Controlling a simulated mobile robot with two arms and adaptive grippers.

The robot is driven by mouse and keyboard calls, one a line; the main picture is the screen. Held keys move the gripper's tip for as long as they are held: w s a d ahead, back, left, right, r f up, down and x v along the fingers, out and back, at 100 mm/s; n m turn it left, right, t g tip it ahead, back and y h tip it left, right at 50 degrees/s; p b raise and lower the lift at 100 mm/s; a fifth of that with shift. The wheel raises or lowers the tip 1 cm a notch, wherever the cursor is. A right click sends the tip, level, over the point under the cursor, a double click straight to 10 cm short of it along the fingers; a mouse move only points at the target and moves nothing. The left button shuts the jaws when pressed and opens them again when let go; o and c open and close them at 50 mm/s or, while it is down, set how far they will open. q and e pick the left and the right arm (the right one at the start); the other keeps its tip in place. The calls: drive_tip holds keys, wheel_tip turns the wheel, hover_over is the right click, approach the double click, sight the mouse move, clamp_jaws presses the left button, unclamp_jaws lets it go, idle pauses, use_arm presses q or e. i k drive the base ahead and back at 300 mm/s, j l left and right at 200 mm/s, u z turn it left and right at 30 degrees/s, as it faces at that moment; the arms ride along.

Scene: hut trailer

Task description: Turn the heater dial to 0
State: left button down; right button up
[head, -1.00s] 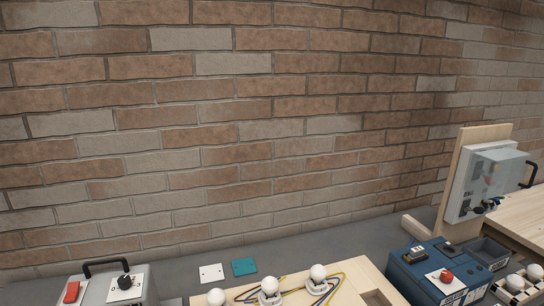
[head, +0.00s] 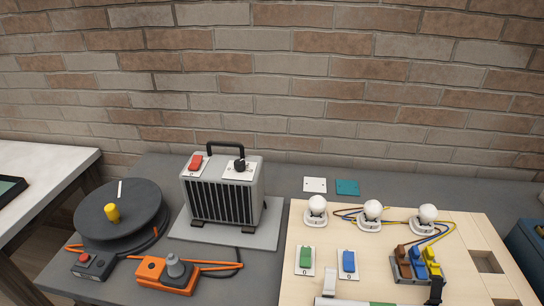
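The heater (head: 222,190) is a grey box with a black slatted front grille and a black carrying handle. It stands upright on a light grey plate (head: 262,228) on the dark bench. Its black dial (head: 240,164) sits on a white label plate on the top right; the marks are too small to read, so I cannot tell its setting. A red switch (head: 196,161) is on the top left.
A cable reel (head: 120,208) and orange socket block (head: 168,273) lie left and in front of the heater. A wooden board (head: 330,262) with bulbs and switches is at the right. A white table (head: 40,170) is at far left. Open bench lies behind the heater.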

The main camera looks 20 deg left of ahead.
sight(240, 164)
drive_tip(key=j+u, duration=0.3)
drive_tip(key=j, duration=0.35)
drive_tip(key=j+u, duration=0.3)
drive_tip(key=j, duration=0.4)
